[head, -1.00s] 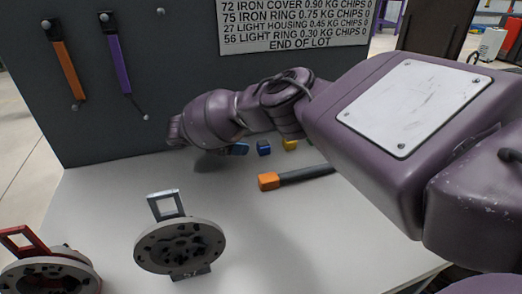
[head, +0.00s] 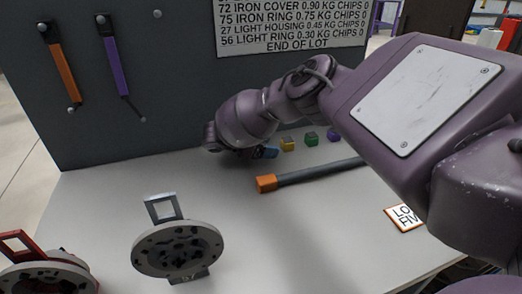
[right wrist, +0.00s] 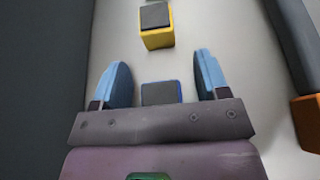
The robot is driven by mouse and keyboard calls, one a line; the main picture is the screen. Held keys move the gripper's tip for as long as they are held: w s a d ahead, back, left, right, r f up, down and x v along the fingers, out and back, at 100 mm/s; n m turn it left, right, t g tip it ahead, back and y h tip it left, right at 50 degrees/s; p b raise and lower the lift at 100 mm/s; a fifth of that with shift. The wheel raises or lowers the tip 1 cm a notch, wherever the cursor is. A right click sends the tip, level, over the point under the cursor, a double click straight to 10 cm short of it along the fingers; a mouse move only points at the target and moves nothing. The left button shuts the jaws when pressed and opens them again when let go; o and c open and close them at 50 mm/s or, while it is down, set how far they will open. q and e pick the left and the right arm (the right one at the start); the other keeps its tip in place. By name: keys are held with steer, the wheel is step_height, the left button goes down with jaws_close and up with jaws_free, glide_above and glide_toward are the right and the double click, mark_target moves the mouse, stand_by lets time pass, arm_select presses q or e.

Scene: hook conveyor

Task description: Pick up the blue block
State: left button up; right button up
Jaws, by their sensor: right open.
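The blue block (right wrist: 161,92) shows in the right wrist view with a dark top and blue edges. It lies between the two light-blue fingers of my right gripper (right wrist: 162,68), with a gap on each side. The near part of the block is hidden by the gripper's body. In the head view my right gripper (head: 266,153) is low over the back of the table, just left of the yellow block (head: 287,144), and I cannot make out the blue block there. My right gripper is open. My left gripper is not in view.
Green (head: 311,138) and purple (head: 333,134) blocks continue the row to the right. An orange-ended dark bar (head: 320,172) lies in front of the row. The dark panel (head: 150,130) rises close behind. A round grey fixture (head: 180,250) stands at front left. The table's middle is clear.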

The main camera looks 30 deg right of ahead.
steer(key=c, duration=1)
steer(key=shift+r, duration=0.15)
